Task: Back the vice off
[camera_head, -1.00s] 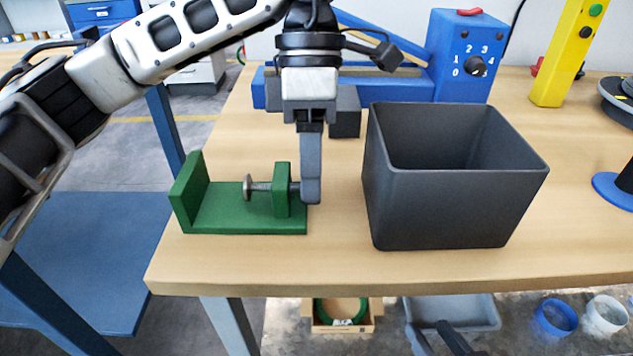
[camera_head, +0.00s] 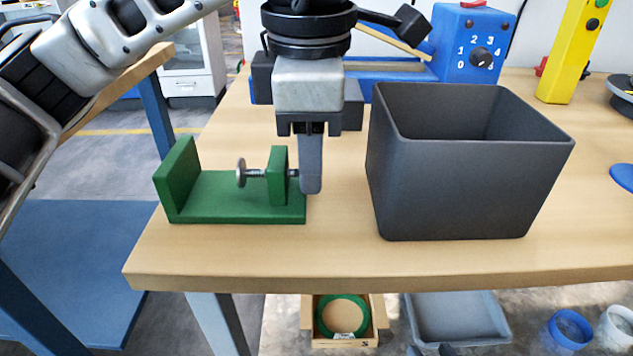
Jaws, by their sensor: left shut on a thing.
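The green vice (camera_head: 240,205) sits near the front left of the wooden table. Its fixed jaw (camera_head: 177,180) stands at the left end. A metal screw with a round pad (camera_head: 241,173) passes through the green upright block (camera_head: 277,176), and a wide empty gap lies between pad and fixed jaw. My left gripper (camera_head: 310,185) points down at the right end of the screw, its fingers shut there. The fingers hide the screw's handle end. My right gripper is not clearly in view; a dark shape shows at the bottom edge.
A dark grey open bin (camera_head: 450,190) stands just right of the vice. A blue machine with a numbered dial (camera_head: 482,58) and a yellow post (camera_head: 573,50) stand behind. Below the table edge are a box with a green ring (camera_head: 342,315) and a grey tray (camera_head: 455,318).

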